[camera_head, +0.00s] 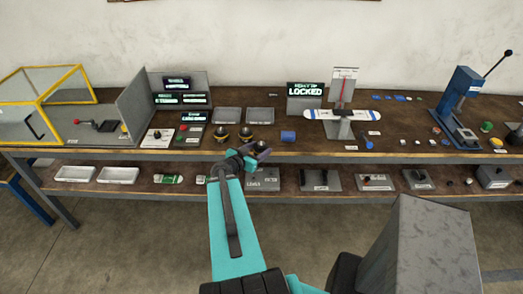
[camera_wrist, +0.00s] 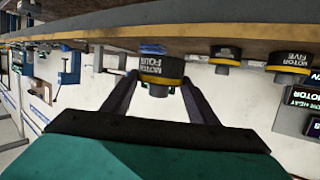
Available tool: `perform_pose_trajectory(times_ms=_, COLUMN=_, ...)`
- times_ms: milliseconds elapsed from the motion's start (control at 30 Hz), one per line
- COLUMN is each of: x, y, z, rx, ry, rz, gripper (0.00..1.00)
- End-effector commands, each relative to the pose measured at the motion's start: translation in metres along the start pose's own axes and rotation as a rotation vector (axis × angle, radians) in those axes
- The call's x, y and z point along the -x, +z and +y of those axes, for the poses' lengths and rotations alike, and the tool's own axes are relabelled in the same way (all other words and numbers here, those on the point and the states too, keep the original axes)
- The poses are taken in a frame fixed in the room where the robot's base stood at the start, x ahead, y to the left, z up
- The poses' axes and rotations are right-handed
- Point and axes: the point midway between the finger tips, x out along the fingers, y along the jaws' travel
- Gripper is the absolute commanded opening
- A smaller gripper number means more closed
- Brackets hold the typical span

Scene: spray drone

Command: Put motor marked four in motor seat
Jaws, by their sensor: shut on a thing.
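My gripper (camera_wrist: 158,95) is shut on the motor marked four (camera_wrist: 162,70), a black and yellow cylinder with a "MOTOR FOUR" label, seen upside down between the fingers in the wrist view. In the head view my gripper (camera_head: 260,150) is near the front edge of the upper bench, with the motor small and partly hidden there. I cannot tell which fixture is the motor seat.
Two other motors stand on the upper bench (camera_head: 300,152): one (camera_head: 222,136) and another (camera_head: 246,134). A blue spool (camera_head: 288,136), a "LOCKED" display (camera_head: 305,89) and a blue press (camera_head: 462,105) stand to the right. Trays and fixtures fill the lower shelf.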

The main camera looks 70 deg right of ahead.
Motion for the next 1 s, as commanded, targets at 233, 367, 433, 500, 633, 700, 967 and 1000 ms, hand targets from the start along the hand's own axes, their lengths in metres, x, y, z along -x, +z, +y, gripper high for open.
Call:
perform_pose_trajectory(times_ms=233, x=0.033, y=0.009, z=-0.065, rx=0.034, ry=-0.118, rz=0.002, gripper=0.13)
perform_pose_trajectory(times_ms=367, x=0.059, y=0.014, z=-0.105, rx=0.060, ry=-0.199, rz=0.003, gripper=0.13)
perform_pose_trajectory(times_ms=433, x=0.074, y=0.017, z=-0.126, rx=0.075, ry=-0.245, rz=0.003, gripper=0.13)
perform_pose_trajectory(times_ms=500, x=0.091, y=0.020, z=-0.147, rx=0.089, ry=-0.293, rz=0.002, gripper=0.13)
perform_pose_trajectory(times_ms=633, x=0.125, y=0.025, z=-0.185, rx=0.119, ry=-0.388, rz=0.003, gripper=0.13)
perform_pose_trajectory(times_ms=700, x=0.144, y=0.028, z=-0.205, rx=0.134, ry=-0.441, rz=0.003, gripper=0.13)
perform_pose_trajectory(times_ms=967, x=0.226, y=0.036, z=-0.272, rx=0.197, ry=-0.645, rz=0.003, gripper=0.13)
perform_pose_trajectory(times_ms=1000, x=0.239, y=0.037, z=-0.281, rx=0.205, ry=-0.676, rz=0.003, gripper=0.13)
